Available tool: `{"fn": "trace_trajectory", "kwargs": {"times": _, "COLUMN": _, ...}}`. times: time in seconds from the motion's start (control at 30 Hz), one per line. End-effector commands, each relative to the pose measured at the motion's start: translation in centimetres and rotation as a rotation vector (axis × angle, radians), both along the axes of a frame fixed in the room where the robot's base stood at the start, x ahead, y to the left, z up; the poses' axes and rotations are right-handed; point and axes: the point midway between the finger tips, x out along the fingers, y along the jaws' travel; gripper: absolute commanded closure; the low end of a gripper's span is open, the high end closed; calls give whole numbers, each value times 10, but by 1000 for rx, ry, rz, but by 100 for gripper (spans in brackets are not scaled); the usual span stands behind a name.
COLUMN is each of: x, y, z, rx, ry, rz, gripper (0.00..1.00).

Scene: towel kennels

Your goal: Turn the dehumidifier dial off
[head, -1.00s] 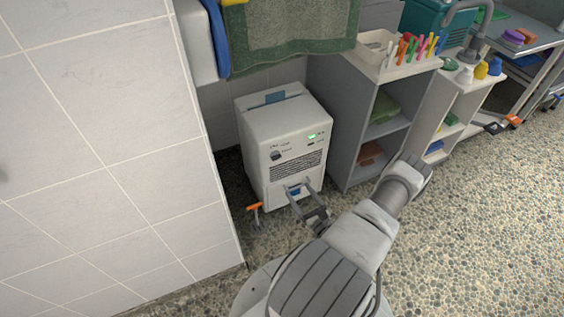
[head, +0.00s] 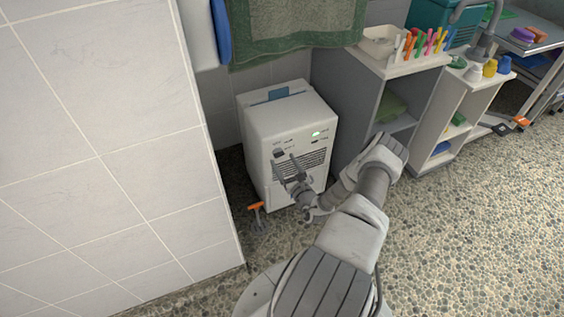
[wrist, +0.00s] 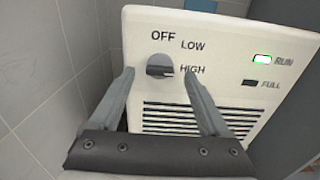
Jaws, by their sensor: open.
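The dehumidifier (head: 290,115) is a white box on the floor against the wall. In the wrist view its front panel (wrist: 225,50) shows a dark round dial (wrist: 159,66) with OFF above it, LOW at upper right and HIGH at right. The dial's ridge lies roughly level, seemingly toward HIGH. The green RUN light (wrist: 262,59) is lit and the FULL light (wrist: 250,83) is dark. My gripper (wrist: 159,75) is open, one finger on each side of the dial. Contact with it cannot be told. In the head view my gripper (head: 284,158) partly covers the dial area.
A tiled wall (head: 110,150) stands close at left. A grey shelf unit (head: 345,110) stands just right of the dehumidifier. A green towel (head: 295,22) hangs above. An orange-handled tool (head: 256,207) is on the floor by the machine's left front. The floor at right is open.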

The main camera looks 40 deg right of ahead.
Motion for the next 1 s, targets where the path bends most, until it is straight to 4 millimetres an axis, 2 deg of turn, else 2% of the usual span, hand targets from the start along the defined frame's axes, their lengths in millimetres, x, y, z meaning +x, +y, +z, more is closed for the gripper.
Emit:
{"fn": "trace_trajectory", "kwargs": {"times": 0.1, "x": 13, "y": -3, "z": -1, "rx": -2, "ry": -1, "rz": 2, "gripper": 20}}
{"fn": "trace_trajectory", "kwargs": {"times": 0.2, "x": 19, "y": -5, "z": 0, "rx": 0, "ry": -1, "rz": 0, "gripper": 20}}
{"fn": "trace_trajectory", "kwargs": {"times": 0.5, "x": 21, "y": -5, "z": 1, "rx": 0, "ry": 0, "rz": 0, "gripper": 20}}
{"fn": "trace_trajectory", "kwargs": {"times": 0.57, "x": 21, "y": -5, "z": 1, "rx": 0, "ry": 0, "rz": 0, "gripper": 29}}
{"fn": "trace_trajectory", "kwargs": {"times": 0.93, "x": 21, "y": -5, "z": 0, "rx": 0, "ry": 0, "rz": 0, "gripper": 96}}
{"fn": "trace_trajectory", "kwargs": {"times": 0.97, "x": 21, "y": -5, "z": 0, "rx": 0, "ry": 0, "rz": 0, "gripper": 100}}
{"fn": "trace_trajectory", "kwargs": {"times": 1.0, "x": 20, "y": -5, "z": 0, "rx": 0, "ry": 0, "rz": 1, "gripper": 100}}
